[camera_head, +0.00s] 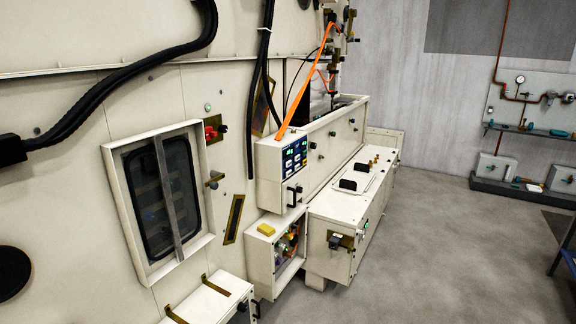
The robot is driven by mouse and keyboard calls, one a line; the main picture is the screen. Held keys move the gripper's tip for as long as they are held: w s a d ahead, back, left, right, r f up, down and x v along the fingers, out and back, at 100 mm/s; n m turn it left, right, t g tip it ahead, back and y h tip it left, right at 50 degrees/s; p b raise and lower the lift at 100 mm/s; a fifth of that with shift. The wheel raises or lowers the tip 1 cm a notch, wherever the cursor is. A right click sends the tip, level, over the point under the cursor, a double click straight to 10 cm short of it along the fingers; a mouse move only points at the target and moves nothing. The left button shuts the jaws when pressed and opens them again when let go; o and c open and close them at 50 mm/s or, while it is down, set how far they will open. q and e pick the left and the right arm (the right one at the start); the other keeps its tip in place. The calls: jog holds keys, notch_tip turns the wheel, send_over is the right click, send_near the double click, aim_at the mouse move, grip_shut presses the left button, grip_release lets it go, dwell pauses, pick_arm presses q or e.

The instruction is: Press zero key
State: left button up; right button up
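A control panel (293,156) with a dark blue face, small lit displays and several pale keys sits on the front of a cream box at mid-frame. The keys are too small to read, so I cannot tell which one is the zero key. The panel faces me at an angle and nothing covers it. Neither of my grippers shows in the head view.
A black handle (294,195) juts out below the panel. An orange strip (305,82) slants down to the box top. A yellow block (266,229) lies on an open-fronted cabinet (262,262) with wiring. Grey floor (430,250) is clear at right.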

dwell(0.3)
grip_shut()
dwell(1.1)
